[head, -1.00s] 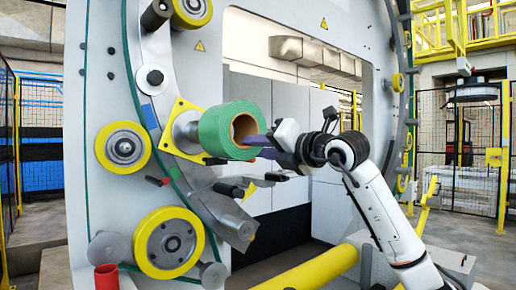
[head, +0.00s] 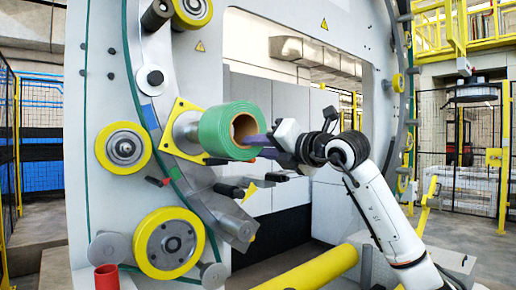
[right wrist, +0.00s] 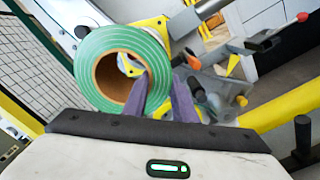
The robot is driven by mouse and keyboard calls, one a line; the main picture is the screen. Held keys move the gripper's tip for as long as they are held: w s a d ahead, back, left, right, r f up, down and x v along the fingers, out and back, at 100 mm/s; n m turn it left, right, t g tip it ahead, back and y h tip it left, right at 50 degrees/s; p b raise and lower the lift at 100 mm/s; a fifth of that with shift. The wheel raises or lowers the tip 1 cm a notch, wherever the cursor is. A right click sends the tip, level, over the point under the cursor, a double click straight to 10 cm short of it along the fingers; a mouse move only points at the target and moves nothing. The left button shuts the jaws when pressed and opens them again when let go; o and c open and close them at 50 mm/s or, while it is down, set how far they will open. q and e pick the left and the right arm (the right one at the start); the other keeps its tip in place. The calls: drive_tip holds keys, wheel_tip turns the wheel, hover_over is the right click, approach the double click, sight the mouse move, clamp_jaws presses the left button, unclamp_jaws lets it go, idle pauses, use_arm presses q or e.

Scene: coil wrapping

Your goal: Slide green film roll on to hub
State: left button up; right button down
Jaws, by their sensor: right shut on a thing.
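The green film roll (head: 222,130) has a brown core and lies on its side, its open end facing my right arm. My right gripper (head: 262,147) is shut on the roll's wall at its near end. The grey hub (head: 183,130) stands out from a yellow plate (head: 187,105) just behind the roll. The roll hides the hub's front end; I cannot tell whether it is around it. My left gripper is not in view.
A red tube (head: 106,277) is at lower left. A thick yellow bar (head: 315,268) runs low in front. The frame's middle is an open gap.

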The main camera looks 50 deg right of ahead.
sight(239, 143)
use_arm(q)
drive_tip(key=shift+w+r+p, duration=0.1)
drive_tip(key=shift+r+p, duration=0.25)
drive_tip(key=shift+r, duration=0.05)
use_arm(e)
drive_tip(key=shift+w+r, duration=0.3)
drive_tip(key=shift+w, duration=0.15)
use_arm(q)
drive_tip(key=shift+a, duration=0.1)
use_arm(e)
drive_tip(key=shift+w+d, duration=0.1)
drive_tip(key=shift+w, duration=0.15)
use_arm(q)
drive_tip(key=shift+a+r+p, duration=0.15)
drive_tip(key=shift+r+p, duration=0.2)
drive_tip(key=shift+p, duration=0.35)
use_arm(e)
drive_tip(key=shift+w, duration=0.8)
use_arm(q)
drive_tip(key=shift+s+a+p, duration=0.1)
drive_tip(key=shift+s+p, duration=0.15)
drive_tip(key=shift+p, duration=0.15)
use_arm(e)
drive_tip(key=shift+w+d, duration=0.15)
drive_tip(key=shift+w, duration=0.4)
